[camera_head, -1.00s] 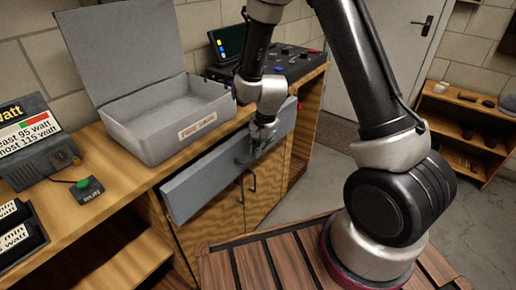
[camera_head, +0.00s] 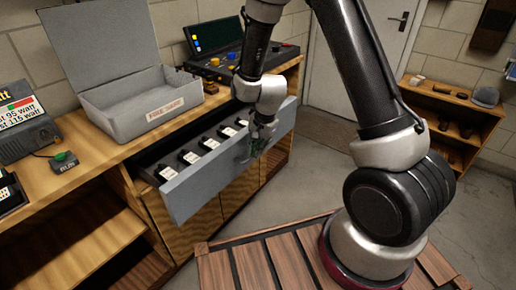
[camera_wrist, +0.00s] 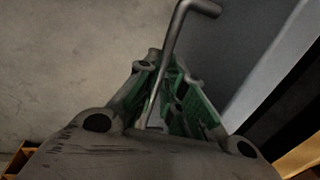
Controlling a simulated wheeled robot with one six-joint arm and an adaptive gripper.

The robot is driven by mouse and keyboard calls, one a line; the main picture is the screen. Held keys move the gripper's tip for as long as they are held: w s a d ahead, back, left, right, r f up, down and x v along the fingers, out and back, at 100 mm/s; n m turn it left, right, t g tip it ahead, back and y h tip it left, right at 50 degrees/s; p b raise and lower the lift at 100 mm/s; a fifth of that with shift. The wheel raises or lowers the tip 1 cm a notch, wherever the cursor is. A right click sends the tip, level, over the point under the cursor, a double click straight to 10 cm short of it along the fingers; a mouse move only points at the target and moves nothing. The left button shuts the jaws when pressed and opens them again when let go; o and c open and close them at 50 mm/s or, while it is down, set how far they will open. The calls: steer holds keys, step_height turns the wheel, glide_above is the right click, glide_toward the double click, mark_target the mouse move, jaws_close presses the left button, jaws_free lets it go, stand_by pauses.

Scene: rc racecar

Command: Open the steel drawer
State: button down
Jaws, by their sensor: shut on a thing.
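The steel drawer (camera_head: 198,193) stands pulled out from the wooden bench in the head view. Several black items with white labels (camera_head: 190,157) lie in a row inside it. My gripper (camera_head: 256,143) is at the drawer's front face, right of its middle. In the wrist view, the bent metal handle (camera_wrist: 174,45) runs down between the green-lined fingers of my gripper (camera_wrist: 168,100). The fingers are shut on the handle. The drawer's grey front (camera_wrist: 235,50) shows to the right of the handle.
An open grey box (camera_head: 145,108) with a label sits on the bench top above the drawer. A control console (camera_head: 240,62) stands behind it. A small device with a green button (camera_head: 63,160) is at left.

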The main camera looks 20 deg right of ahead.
steer(key=c, duration=1.5)
jaws_free()
steer(key=r, duration=0.4)
steer(key=s+d+r, duration=0.1)
steer(key=r, duration=0.3)
steer(key=s+r, duration=0.1)
steer(key=r, duration=0.2)
steer(key=shift+d+r, duration=0.2)
steer(key=shift+r, duration=0.2)
steer(key=shift+w, duration=0.1)
